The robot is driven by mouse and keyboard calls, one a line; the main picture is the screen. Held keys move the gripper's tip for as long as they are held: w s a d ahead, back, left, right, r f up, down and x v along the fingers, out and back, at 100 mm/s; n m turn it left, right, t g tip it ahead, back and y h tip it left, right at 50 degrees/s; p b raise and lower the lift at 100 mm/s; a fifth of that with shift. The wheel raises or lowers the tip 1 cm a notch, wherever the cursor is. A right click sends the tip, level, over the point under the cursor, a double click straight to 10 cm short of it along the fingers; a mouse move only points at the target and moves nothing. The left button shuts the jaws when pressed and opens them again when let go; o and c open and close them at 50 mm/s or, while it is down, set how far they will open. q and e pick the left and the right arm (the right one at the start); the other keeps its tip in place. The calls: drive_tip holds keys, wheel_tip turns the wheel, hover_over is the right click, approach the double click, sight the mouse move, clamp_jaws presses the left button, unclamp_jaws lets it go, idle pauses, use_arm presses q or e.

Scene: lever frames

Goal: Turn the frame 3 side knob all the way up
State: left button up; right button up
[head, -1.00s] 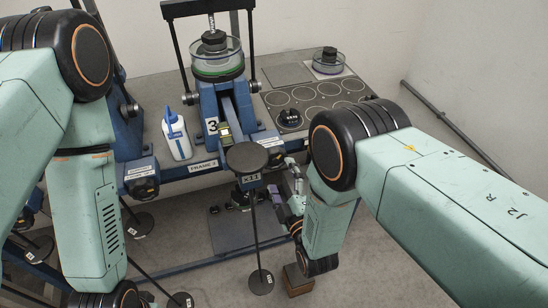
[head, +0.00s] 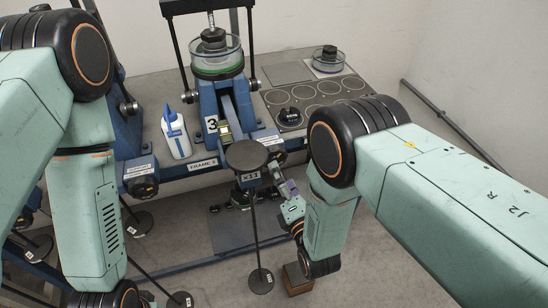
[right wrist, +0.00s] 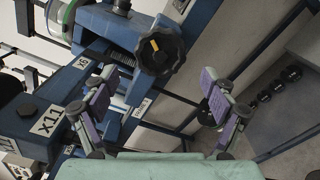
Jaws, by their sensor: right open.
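The frame 3 side knob (right wrist: 160,50) is black and lobed with a yellow mark, on a blue housing in the right wrist view. In the head view it shows only in part (head: 278,156), behind the X11 disc. My right gripper (right wrist: 158,100) is open, its purple-padded fingers spread on either side below the knob in the right wrist view, with nothing between them. In the head view my right gripper (head: 286,188) is beside the X11 post, below the knob. My left gripper is out of view.
The black X11 disc (head: 247,155) on a thin post stands close left of my right gripper. A white bottle (head: 177,134) stands on the bench by frame 3. Another knob (head: 144,187) is on a blue housing at left. A brown block (head: 297,279) lies on the floor.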

sight(275, 159)
drive_tip(key=b+x, duration=0.2)
drive_tip(key=x, duration=0.4)
drive_tip(key=shift+w+a, duration=0.1)
drive_tip(key=shift+w, duration=0.35)
drive_tip(key=shift+c, duration=1)
drive_tip(key=c, duration=1.4)
drive_tip(key=shift+c, duration=0.2)
drive_tip(key=shift+w+a, duration=0.1)
